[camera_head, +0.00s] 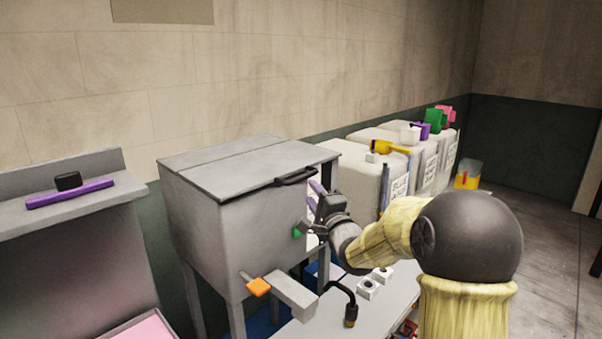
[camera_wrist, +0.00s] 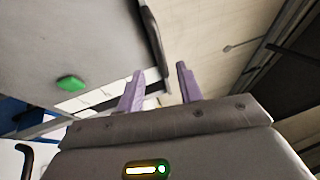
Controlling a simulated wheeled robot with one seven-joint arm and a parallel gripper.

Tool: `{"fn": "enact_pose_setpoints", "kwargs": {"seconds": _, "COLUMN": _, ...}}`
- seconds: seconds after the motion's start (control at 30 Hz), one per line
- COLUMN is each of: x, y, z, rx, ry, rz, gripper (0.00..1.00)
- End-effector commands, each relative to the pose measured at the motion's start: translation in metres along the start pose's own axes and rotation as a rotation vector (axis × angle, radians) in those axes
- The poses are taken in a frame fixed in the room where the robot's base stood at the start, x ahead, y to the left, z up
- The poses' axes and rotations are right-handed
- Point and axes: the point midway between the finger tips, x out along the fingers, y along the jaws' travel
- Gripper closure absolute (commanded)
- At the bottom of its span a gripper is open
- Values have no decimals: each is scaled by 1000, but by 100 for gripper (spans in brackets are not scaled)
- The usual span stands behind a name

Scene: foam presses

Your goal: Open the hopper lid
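The grey hopper (camera_head: 225,230) stands left of centre in the head view, with its flat lid (camera_head: 235,165) down and shut. A dark bar handle (camera_head: 296,177) sits at the lid's front right edge. My gripper (camera_head: 314,192) is just below and right of the handle, beside the hopper's front face. A dark curved bar, likely the handle (camera_wrist: 152,38), shows ahead of the left finger. Touch between finger and handle cannot be told.
A green button (camera_wrist: 72,82) is on the hopper's front. An orange-tipped lever (camera_head: 258,287) and a grey chute (camera_head: 293,292) stick out lower down. White bins (camera_head: 350,172) stand to the right. A shelf holding a purple bar (camera_head: 70,194) is at left.

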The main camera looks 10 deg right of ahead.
Motion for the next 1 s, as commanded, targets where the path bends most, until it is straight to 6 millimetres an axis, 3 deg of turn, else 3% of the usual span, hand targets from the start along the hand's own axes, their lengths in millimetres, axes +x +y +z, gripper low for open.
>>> {"fn": "enact_pose_setpoints", "kwargs": {"seconds": 0.43, "x": 75, "y": -2, "z": 0, "rx": 1, "ry": 0, "rz": 1, "gripper": 64}}
{"fn": "enact_pose_setpoints", "kwargs": {"seconds": 0.6, "x": 86, "y": -1, "z": 0, "rx": 0, "ry": 0, "rz": 0, "gripper": 64}}
{"fn": "enact_pose_setpoints", "kwargs": {"seconds": 0.87, "x": 86, "y": 0, "z": 0, "rx": -1, "ry": 0, "rz": 1, "gripper": 64}}
{"fn": "enact_pose_setpoints", "kwargs": {"seconds": 1.0, "x": 86, "y": 0, "z": 0, "rx": 0, "ry": 0, "rz": 1, "gripper": 89}}
